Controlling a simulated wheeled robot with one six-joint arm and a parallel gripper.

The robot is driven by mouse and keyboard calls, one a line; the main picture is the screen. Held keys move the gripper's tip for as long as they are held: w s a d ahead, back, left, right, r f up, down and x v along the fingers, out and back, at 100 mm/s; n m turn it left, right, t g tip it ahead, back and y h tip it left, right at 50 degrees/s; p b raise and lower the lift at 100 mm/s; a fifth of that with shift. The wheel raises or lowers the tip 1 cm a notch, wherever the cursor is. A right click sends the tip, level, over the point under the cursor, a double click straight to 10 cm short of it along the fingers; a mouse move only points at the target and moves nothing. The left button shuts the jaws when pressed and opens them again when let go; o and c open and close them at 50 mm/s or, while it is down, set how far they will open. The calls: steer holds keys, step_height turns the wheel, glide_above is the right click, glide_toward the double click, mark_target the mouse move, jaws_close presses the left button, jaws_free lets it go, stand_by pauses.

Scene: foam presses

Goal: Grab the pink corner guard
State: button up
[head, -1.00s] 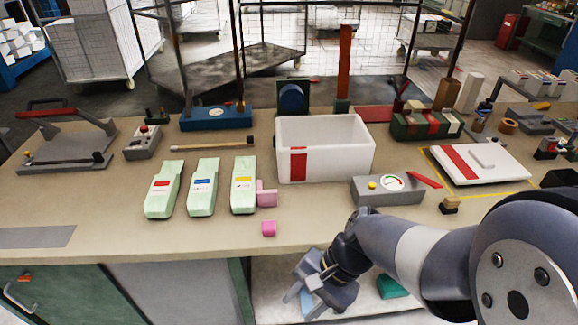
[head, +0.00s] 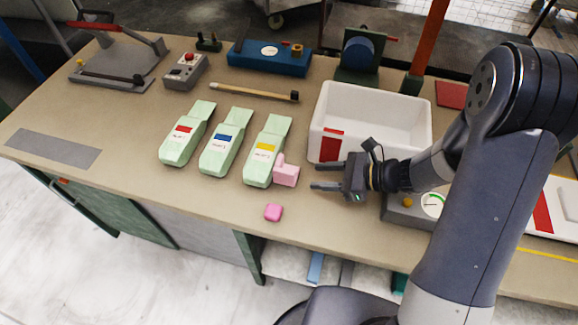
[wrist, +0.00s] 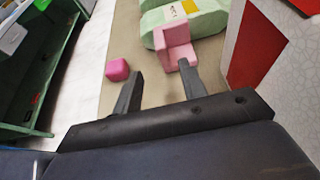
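A light pink L-shaped piece (head: 286,174), which looks like the corner guard, sits on the bench against the right side of the green pack with the yellow label (head: 265,158). It also shows in the wrist view (wrist: 176,47), just beyond my fingertips. My gripper (head: 316,177) is open and empty, to the right of this piece and pointing left towards it. In the wrist view (wrist: 160,73) the right fingertip overlaps the piece's near edge; I cannot tell whether they touch. A smaller, brighter pink block (head: 273,212) lies apart, nearer the bench's front edge.
A white bin (head: 415,110) with a red patch stands behind my gripper. A grey gauge box (head: 398,212) is partly hidden by my arm. Two more green packs, one with a blue label (head: 225,145) and one with a red label (head: 187,135), stand to the left.

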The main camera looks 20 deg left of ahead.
mark_target(294, 173)
steer(key=p+x, duration=0.2)
steer(key=x, duration=0.6)
steer(key=shift+w+a, duration=0.1)
steer(key=shift+w, duration=0.05)
jaws_close()
stand_by(0.3)
